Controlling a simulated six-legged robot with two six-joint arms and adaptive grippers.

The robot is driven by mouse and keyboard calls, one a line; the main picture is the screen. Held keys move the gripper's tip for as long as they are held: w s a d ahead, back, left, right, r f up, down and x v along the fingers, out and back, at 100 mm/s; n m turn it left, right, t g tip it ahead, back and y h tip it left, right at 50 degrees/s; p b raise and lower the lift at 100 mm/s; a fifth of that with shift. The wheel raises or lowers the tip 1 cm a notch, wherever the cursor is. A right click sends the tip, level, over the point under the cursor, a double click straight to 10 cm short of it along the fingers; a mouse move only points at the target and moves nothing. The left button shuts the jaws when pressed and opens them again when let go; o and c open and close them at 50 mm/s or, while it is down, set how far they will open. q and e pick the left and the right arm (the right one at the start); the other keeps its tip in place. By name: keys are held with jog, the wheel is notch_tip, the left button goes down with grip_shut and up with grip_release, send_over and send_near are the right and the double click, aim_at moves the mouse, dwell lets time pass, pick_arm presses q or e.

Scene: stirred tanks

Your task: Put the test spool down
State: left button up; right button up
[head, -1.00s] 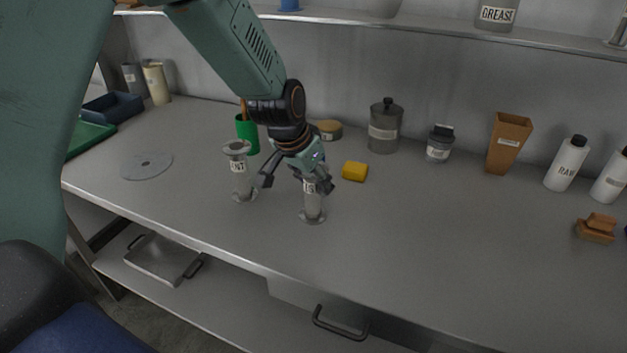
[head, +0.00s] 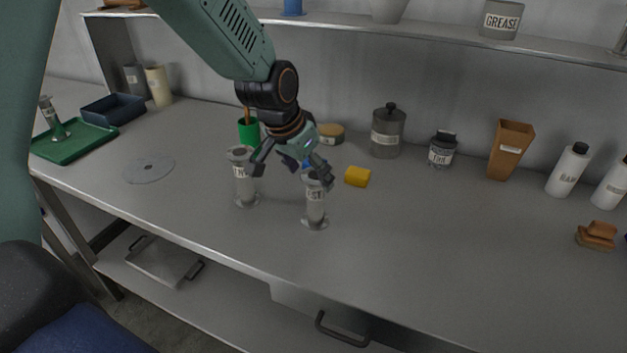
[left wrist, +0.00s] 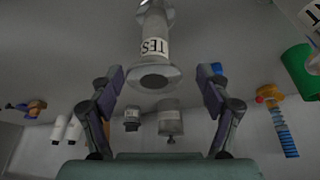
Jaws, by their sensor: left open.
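The test spool (head: 316,207) is a grey flanged cylinder with a white label, standing upright on the grey bench. In the left wrist view the spool (left wrist: 153,22) shows its "TES" label and sits beyond the gap between the fingers. My left gripper (head: 292,174) is open and empty, with its fingers spread above and behind the spool's top; in the left wrist view the open fingers (left wrist: 161,82) are clear of it. A second labelled spool (head: 244,182) stands upright to the left. My right gripper is not in view.
A grey disc (head: 149,168) lies flat on the bench. A green cup (head: 249,132) and yellow block (head: 358,177) are near the gripper.

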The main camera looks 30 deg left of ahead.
aim_at(315, 188)
pick_arm(q)
jog(key=v, duration=0.7)
jog(key=shift+s+r+p, duration=0.15)
jog(key=shift+s+p, duration=0.05)
jog(key=shift+p, duration=0.1)
jog(key=shift+d, duration=0.1)
jog(key=b+x, duration=0.2)
jog(key=x, duration=1)
jog(key=shift+w+f, duration=0.1)
jog(key=shift+f, duration=0.25)
jog(key=shift+r, duration=0.3)
